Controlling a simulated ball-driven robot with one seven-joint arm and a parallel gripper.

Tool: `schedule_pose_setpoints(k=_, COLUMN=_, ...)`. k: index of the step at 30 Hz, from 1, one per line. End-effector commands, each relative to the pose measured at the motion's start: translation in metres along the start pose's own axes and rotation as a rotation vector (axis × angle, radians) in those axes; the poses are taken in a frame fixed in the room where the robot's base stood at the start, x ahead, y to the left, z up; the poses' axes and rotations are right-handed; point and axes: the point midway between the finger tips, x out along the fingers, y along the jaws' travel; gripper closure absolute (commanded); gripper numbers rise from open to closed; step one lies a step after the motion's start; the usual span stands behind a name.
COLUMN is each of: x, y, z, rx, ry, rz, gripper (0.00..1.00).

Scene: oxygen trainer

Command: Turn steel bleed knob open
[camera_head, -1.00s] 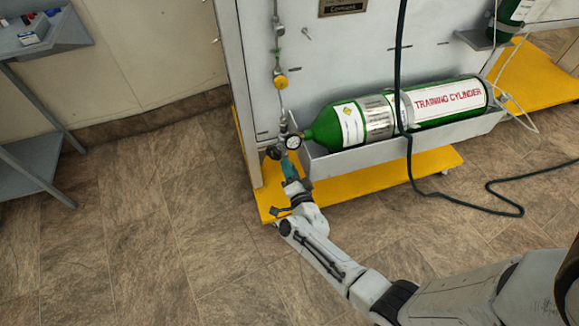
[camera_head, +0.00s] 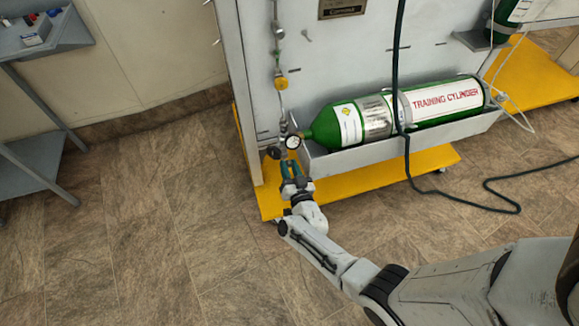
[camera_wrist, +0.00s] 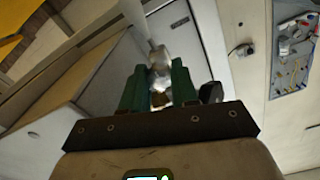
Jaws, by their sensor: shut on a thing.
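In the wrist view my gripper's green fingers (camera_wrist: 160,92) stand on both sides of a shiny steel fitting (camera_wrist: 160,72). They are shut on a small piece at its near end, which I take to be the steel bleed knob (camera_wrist: 160,98). The fingers mostly hide the knob in the head view, so its turn angle cannot be read.
A green training cylinder (camera_head: 352,122) lies in a grey trough (camera_head: 400,140) right of the fittings. A yellow base (camera_head: 380,172) sticks out below. A dark hose (camera_head: 408,165) hangs across the panel onto the floor. A grey shelf stand (camera_head: 40,150) is at left; the floor between is clear.

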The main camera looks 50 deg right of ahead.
Motion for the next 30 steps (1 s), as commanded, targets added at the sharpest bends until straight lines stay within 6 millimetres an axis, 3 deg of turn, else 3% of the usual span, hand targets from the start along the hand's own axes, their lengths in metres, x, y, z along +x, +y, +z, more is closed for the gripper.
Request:
schedule_pose_setpoints(k=19, x=-0.0010, y=-0.0001, z=0.0023, rx=-0.049, ry=-0.006, rz=-0.002, gripper=1.00)
schedule_pose_setpoints(k=20, x=-0.0010, y=-0.0001, z=0.0023, rx=-0.049, ry=-0.006, rz=-0.002, gripper=0.68)
schedule_pose_setpoints(k=27, x=-0.0005, y=0.0000, z=0.0011, rx=-0.048, ry=-0.003, rz=-0.001, gripper=0.46)
schedule_pose_setpoints(k=30, x=-0.0003, y=0.0001, z=0.0008, rx=-0.047, ry=-0.002, rz=-0.001, gripper=0.46)
